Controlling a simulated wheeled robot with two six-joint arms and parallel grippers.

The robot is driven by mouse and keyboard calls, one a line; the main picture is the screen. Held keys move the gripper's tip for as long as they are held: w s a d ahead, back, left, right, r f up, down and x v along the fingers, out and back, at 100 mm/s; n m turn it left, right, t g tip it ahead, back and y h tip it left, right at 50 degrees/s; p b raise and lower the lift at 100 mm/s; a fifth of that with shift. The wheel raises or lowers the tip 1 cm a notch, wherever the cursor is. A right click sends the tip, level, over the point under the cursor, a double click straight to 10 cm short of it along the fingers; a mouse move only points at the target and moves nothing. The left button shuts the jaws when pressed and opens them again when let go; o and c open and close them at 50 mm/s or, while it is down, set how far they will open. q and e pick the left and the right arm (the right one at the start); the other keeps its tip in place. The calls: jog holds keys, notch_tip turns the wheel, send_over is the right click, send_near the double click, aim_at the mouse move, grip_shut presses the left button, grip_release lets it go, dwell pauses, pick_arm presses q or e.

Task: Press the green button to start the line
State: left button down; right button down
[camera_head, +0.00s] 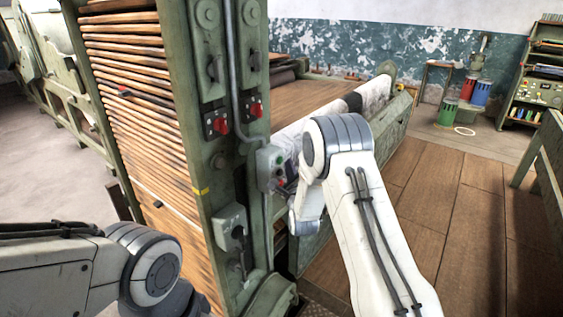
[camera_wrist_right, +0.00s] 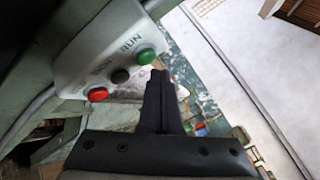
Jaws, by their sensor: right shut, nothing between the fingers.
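The grey control box (camera_head: 267,168) is fixed to the green machine post, and it fills the upper left of the right wrist view (camera_wrist_right: 75,58). On it are a green button (camera_wrist_right: 147,56) beside the word RUN, a black button (camera_wrist_right: 120,76) and a red button (camera_wrist_right: 97,94). My right gripper (camera_wrist_right: 160,74) is shut and empty. Its dark fingertips are just below and right of the green button; I cannot tell whether they touch it. In the head view my right forearm and wrist stand right of the box. My left arm shows at lower left, its gripper out of view.
The green post (camera_head: 200,150) carries red-handled switches (camera_head: 219,125) and a lower switch box (camera_head: 233,228). A cloth roll (camera_head: 350,105) lies behind my right wrist. The wooden floor (camera_head: 465,195) at right is open. Drums (camera_head: 448,111) and a shelf (camera_head: 540,75) stand far back.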

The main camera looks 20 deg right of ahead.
jog(key=shift+w+a+b, duration=0.25)
jog(key=shift+w+b, duration=0.1)
jog(key=shift+b, duration=0.1)
